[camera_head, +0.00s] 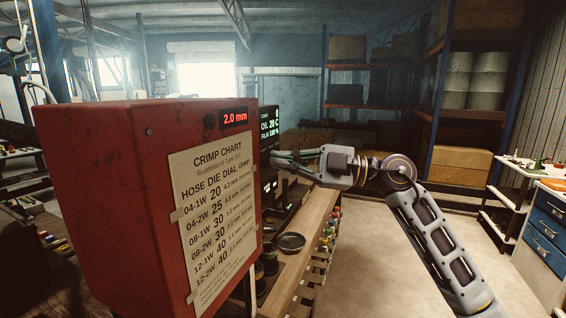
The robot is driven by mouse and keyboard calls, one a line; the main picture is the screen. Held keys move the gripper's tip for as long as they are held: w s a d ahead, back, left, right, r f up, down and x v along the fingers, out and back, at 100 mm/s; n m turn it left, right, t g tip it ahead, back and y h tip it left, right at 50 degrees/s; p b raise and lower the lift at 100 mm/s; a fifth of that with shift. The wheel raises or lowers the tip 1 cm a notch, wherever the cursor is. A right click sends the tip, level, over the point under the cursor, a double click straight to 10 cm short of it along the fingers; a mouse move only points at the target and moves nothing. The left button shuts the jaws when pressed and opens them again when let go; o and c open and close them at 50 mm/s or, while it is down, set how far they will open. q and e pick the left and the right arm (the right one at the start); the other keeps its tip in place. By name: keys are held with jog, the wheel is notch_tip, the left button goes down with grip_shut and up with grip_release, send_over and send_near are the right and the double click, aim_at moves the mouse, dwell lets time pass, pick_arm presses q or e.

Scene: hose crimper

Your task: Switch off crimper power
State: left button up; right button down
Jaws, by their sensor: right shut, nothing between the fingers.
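The red crimper (105,170) fills the left of the head view, with a paper crimp chart taped to its side. A small red display (234,118) on it reads 2.0 mm. Behind its far edge is a dark control panel (268,125) with green lit text, partly hidden. My right gripper (282,158) is shut and empty, pointing left with its fingertips close to the panel's lower part. I cannot tell whether the fingertips touch it. I cannot make out a power switch. My left gripper is not in view.
A wooden workbench (300,235) runs below my right arm, with a dark round dish (291,241) on it and several coloured items along its edge. Shelving with barrels (472,80) and boxes stands behind. A blue drawer cabinet (545,225) is at the right. The floor between is clear.

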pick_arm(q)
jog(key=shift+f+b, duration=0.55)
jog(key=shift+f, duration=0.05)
pick_arm(e)
jog(key=shift+d+f, duration=0.1)
jog(key=shift+f, duration=0.35)
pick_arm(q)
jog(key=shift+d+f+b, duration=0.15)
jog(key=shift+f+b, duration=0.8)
pick_arm(e)
jog(key=shift+s+d+f+n+y, duration=0.15)
jog(key=shift+f+n+y, duration=0.4)
jog(key=shift+y, duration=0.75)
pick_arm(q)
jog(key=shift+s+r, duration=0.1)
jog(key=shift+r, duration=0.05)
